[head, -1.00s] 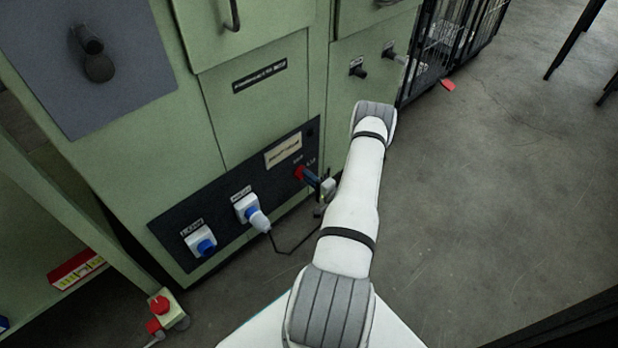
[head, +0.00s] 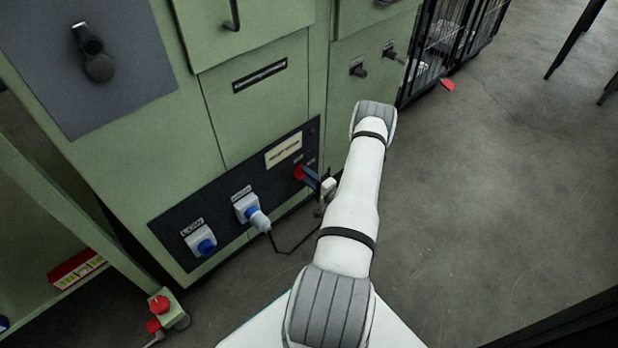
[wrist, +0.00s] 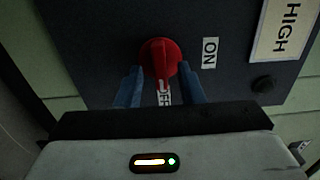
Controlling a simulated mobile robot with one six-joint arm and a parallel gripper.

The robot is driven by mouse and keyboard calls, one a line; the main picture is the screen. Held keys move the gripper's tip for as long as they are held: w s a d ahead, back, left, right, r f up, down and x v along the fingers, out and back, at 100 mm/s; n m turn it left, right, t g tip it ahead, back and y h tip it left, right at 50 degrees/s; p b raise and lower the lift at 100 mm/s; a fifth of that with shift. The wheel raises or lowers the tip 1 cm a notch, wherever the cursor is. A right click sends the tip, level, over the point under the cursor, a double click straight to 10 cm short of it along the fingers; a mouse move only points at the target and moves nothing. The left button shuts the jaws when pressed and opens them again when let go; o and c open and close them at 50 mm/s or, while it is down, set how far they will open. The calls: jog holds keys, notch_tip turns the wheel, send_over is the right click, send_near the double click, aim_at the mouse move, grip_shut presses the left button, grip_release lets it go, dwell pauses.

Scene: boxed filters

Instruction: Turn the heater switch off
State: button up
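The heater switch is a red rotary knob (wrist: 160,62) on a dark panel (wrist: 105,35). It also shows small in the head view (head: 299,173). In the wrist view its raised grip runs up and down the picture, its lower end at the partly covered OFF label (wrist: 163,95). The ON label (wrist: 209,53) is to its right. My gripper (wrist: 161,76) is open, with one blue finger on each side of the knob. The fingertips are close to the knob; I cannot tell whether they touch it. In the head view my gripper (head: 314,179) is partly hidden by my arm.
The same panel holds two sockets; a plug with a dark cable (head: 257,218) sits in one, and the other has a blue cover (head: 204,246). A red-buttoned box (head: 160,305) stands at lower left. Open floor (head: 470,200) lies to the right.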

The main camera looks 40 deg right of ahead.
jog(key=s+p, duration=0.2)
jog(key=s, duration=0.5)
jog(key=shift+s+d, duration=0.3)
jog(key=shift+s, duration=0.1)
